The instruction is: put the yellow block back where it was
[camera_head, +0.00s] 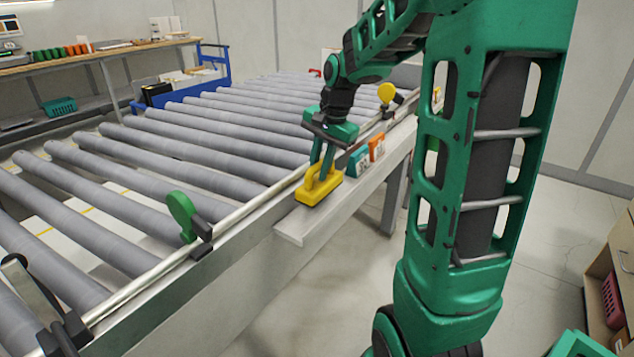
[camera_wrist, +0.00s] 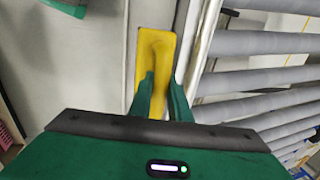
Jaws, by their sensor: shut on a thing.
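The yellow block (camera_head: 318,187) has a raised handle on a flat base. It is at the near end of the pale ledge (camera_head: 290,228) along the side of the roller conveyor. My gripper (camera_head: 322,176) comes down from above and is shut on the block's handle. In the wrist view the yellow block (camera_wrist: 156,60) lies lengthwise ahead of my gripper (camera_wrist: 160,92), whose green fingers hide part of the handle. The block's underside is hidden, so I cannot tell whether it touches the ledge.
A teal item (camera_head: 358,163) and an orange item (camera_head: 377,148) stand on the ledge just beyond the block. The conveyor rollers (camera_head: 190,150) lie to the left, behind a metal rail. A green round knob (camera_head: 181,212) and a yellow one (camera_head: 386,93) rise from the rail.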

